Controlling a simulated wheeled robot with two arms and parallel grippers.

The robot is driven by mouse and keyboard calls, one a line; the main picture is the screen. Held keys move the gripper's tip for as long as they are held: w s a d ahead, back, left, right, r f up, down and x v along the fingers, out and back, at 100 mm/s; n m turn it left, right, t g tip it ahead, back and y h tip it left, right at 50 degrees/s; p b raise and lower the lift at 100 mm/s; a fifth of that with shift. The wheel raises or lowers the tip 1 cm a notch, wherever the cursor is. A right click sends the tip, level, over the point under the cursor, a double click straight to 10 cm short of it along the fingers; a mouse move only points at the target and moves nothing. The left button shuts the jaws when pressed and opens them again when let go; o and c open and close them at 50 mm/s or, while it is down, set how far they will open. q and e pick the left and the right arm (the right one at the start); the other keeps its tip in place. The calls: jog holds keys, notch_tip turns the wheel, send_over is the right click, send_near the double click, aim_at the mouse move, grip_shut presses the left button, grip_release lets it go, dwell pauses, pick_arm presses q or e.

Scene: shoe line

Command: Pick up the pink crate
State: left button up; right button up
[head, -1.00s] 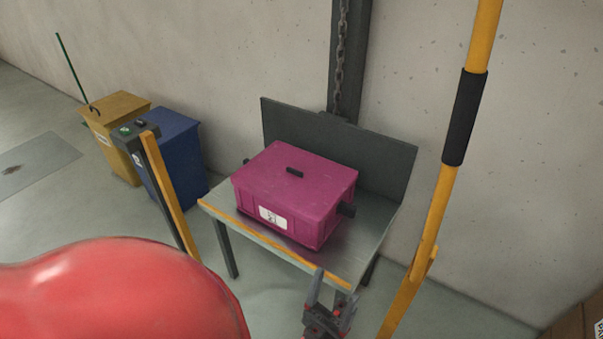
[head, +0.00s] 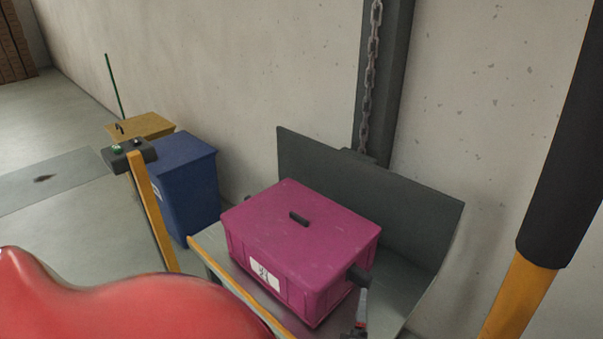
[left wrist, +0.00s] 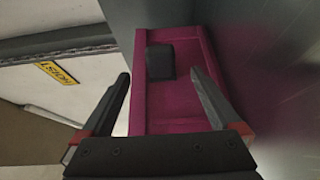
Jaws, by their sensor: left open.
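The pink crate (head: 290,235) is closed, with a dark handle on its lid and a white label on its front. It sits on a grey metal table (head: 390,318). A dark side handle (head: 358,279) sticks out from its right end. My left gripper (head: 361,308) is just below and in front of that handle, mostly cut off by the bottom edge. In the left wrist view my left gripper (left wrist: 162,92) is open, and the crate's end (left wrist: 195,70) with its dark handle (left wrist: 160,62) shows between and beyond the fingers. My right gripper is not in view.
A dark back panel (head: 420,215) stands behind the crate, with a chain (head: 370,75) and post above. A yellow and black post (head: 570,140) stands close at right. Blue (head: 182,185) and yellow bins (head: 140,126) and a button post (head: 130,153) are at left.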

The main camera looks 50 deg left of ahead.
aim_at(363, 285)
pick_arm(q)
jog(key=x, duration=0.8)
jog(key=shift+w+a, duration=0.25)
jog(key=x, duration=0.5)
jog(key=shift+w, duration=0.2)
grip_shut()
